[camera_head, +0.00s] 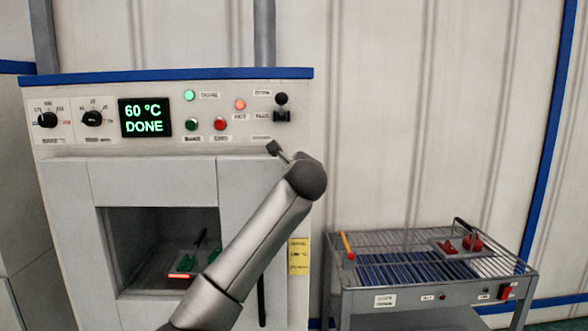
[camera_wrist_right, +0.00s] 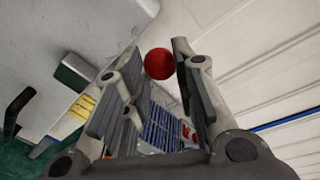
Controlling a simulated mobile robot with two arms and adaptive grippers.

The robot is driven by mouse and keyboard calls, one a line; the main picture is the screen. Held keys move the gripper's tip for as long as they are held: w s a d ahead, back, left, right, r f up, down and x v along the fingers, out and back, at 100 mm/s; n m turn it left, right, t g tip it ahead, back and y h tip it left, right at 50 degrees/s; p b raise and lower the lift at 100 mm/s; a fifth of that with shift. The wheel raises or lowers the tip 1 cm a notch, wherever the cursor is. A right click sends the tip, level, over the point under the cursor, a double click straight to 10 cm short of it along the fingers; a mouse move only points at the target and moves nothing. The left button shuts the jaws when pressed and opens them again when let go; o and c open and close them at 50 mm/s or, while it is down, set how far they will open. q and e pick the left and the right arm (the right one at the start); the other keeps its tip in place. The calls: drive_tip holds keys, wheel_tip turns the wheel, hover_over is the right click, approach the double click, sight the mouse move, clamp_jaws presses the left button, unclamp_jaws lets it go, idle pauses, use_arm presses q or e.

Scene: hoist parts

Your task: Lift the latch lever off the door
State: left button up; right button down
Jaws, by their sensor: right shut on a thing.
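The grey oven door (camera_head: 122,182) fills the front of the oven in the head view, with a dark opening or window in it. A red ball-shaped knob (camera_wrist_right: 158,64), which looks like the end of the latch lever, sits between the fingertips of my right gripper (camera_wrist_right: 158,51) in the right wrist view. The gripper is shut on it. The rest of the lever is hidden. In the head view my right arm covers the door's upper right corner and hides most of the gripper. A black door handle (camera_head: 262,301) hangs below; it also shows in the wrist view (camera_wrist_right: 18,112). My left gripper is out of view.
The control panel display (camera_head: 145,117) reads 60 °C DONE. A tray (camera_head: 181,268) with green pieces shows inside the oven. A wire-topped cart (camera_head: 393,242) stands at the right with a small red part (camera_head: 471,243). A yellow label (camera_head: 299,257) is on the oven front.

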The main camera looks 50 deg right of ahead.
drive_tip(key=shift+s+d+f, duration=0.15)
drive_tip(key=shift+d+f, duration=0.05)
drive_tip(key=shift+f, duration=0.7)
drive_tip(key=c, duration=1.1)
unclamp_jaws()
drive_tip(key=o, duration=0.5)
drive_tip(key=shift+w+d, duration=0.2)
drive_tip(key=shift+d, duration=0.05)
drive_tip(key=shift+w+d, duration=0.1)
drive_tip(key=shift+d, duration=0.05)
drive_tip(key=v, duration=1.2)
drive_tip(key=shift+r, duration=0.2)
